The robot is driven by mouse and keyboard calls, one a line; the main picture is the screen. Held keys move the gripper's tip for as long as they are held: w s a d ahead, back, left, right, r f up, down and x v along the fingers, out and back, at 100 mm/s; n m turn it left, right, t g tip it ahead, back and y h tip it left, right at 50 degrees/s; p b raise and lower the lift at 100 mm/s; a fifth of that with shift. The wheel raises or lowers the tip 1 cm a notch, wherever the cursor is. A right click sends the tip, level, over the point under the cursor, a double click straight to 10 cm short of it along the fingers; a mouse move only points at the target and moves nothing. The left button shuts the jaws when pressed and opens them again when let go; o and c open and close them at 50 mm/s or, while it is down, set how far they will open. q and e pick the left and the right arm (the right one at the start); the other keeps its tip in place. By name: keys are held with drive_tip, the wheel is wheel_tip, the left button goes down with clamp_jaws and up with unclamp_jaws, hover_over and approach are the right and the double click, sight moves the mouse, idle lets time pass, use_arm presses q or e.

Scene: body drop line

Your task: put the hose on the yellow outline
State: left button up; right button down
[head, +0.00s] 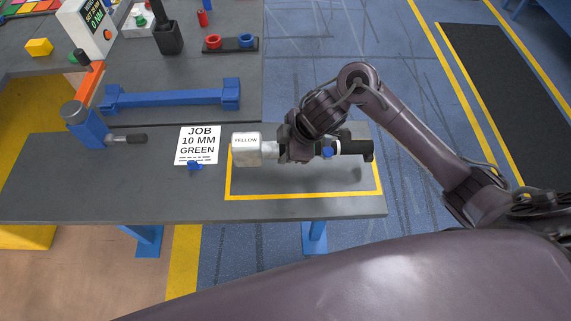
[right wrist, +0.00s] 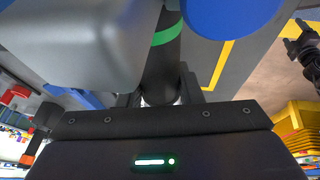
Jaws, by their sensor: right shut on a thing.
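The yellow outline (head: 300,197) is a taped rectangle at the right end of the grey bench. My right gripper (head: 308,149) is above it, shut on a tool-like thing (head: 357,148) with a black end and a blue part. The thing lies level across the outline; a shadow below suggests it is raised. A pale block marked YELLOW (head: 245,147) is at its left end; I cannot tell whether they are joined. The right wrist view shows a black shaft with a green band (right wrist: 167,38) at the jaws. I cannot make out a plain hose.
A card reading JOB 10 MM GREEN (head: 199,143) is left of the outline. A blue stand with a grey tool (head: 88,128) is farther left. A blue bar-shaped bracket (head: 170,97) lies behind. The bench's front edge is close to the outline.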

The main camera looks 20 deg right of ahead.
sight(279, 167)
drive_tip(key=shift+a+f, duration=0.1)
drive_tip(key=shift+f, duration=0.6)
wheel_tip(279, 167, down, 4)
drive_tip(key=shift+f+b, duration=0.1)
drive_tip(key=shift+b, duration=0.35)
use_arm(q)
drive_tip(key=shift+d+f, duration=0.3)
drive_tip(key=shift+f, duration=0.35)
drive_tip(key=shift+a, duration=0.1)
use_arm(e)
drive_tip(key=c, duration=1)
unclamp_jaws()
drive_tip(key=shift+f, duration=0.15)
drive_tip(key=shift+s+r, duration=0.1)
drive_tip(key=shift+r, duration=0.35)
use_arm(q)
wheel_tip(279, 167, up, 3)
drive_tip(key=p, duration=0.2)
drive_tip(key=shift+f+p, duration=0.15)
drive_tip(key=shift+p, duration=0.2)
use_arm(e)
drive_tip(key=v, duration=1.1)
drive_tip(key=shift+s+r, duration=0.1)
drive_tip(key=shift+r, duration=0.1)
